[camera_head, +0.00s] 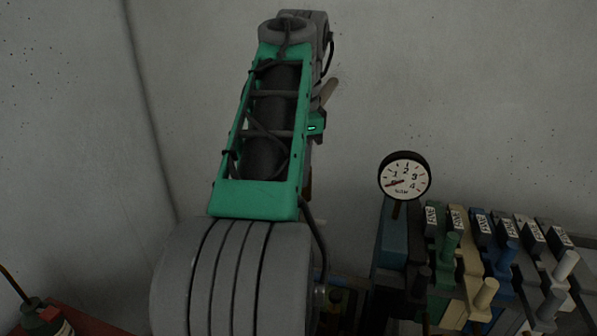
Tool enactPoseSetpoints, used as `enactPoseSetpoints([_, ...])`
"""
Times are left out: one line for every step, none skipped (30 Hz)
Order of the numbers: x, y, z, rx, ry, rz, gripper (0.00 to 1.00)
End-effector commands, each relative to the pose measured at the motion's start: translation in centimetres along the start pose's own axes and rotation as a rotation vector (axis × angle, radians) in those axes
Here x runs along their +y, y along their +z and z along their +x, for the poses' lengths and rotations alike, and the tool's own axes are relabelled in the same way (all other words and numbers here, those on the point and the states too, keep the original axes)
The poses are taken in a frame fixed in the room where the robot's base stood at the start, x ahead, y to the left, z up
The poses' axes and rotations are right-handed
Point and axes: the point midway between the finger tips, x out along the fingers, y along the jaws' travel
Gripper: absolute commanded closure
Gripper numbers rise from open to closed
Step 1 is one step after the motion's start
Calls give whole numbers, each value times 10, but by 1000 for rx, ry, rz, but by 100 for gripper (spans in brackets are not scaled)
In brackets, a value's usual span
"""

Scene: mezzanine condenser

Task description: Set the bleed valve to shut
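I cannot pick out the bleed valve for certain in the head view. A row of colored valve levers stands at the lower right: a green lever (448,248), a cream lever (484,296), a blue lever (504,258) and pale grey levers (563,268). My green and grey arm fills the middle of the view. My gripper is hidden or outside the picture.
A dark blue block (393,240) stands under the gauge. Dark parts behind my arm at the bottom are mostly hidden. A dark bottle-like can (40,318) stands by a red surface (85,322) at the lower left. A plain grey wall closes the back.

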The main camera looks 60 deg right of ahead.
Motion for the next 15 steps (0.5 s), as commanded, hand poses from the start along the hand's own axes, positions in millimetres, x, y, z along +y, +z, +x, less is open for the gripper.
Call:
enactPoseSetpoints([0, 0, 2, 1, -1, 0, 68])
enactPoseSetpoints([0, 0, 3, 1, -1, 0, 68])
enactPoseSetpoints([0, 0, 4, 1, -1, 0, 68])
enactPoseSetpoints([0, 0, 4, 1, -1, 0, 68])
enactPoseSetpoints([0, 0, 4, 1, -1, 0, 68])
enactPoseSetpoints([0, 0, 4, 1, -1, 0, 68])
enactPoseSetpoints([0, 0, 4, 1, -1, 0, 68])
enactPoseSetpoints([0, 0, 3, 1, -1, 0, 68])
enactPoseSetpoints([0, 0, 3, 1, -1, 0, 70])
enactPoseSetpoints([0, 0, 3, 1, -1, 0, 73])
enactPoseSetpoints([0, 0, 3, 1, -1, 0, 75])
enactPoseSetpoints([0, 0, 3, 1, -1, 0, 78])
enactPoseSetpoints([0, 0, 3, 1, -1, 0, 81])
enactPoseSetpoints([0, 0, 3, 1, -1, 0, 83])
enactPoseSetpoints([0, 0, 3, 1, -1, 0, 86])
